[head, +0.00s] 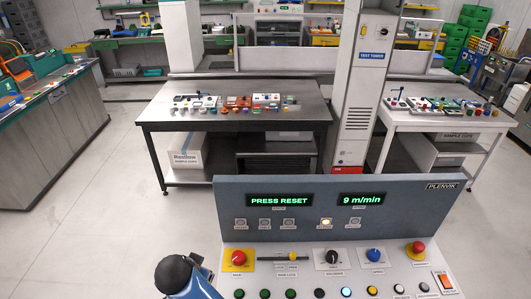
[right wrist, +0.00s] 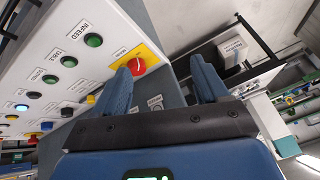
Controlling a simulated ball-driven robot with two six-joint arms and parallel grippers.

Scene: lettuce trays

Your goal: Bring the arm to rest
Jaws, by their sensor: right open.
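My right gripper (right wrist: 165,76) is open in the right wrist view, with two blue fingers apart and nothing between them. Past the left fingertip is the red knob on a yellow plate, with the control panel (right wrist: 60,30) tilted at the left. I cannot tell the exact gap to the knob. In the head view a blue arm part with a black rounded cap, mine, shows at the bottom, left of the control panel (head: 300,205); its fingers do not show there. My left gripper is not in view.
The panel displays read "PRESS RESET" (head: 280,201) and "9 m/min" (head: 361,199). One button below them (head: 326,222) is lit. A red knob (head: 239,257) sits at the panel's left. A dark table (head: 235,115) and a white table (head: 440,119) stand behind. Floor at left is clear.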

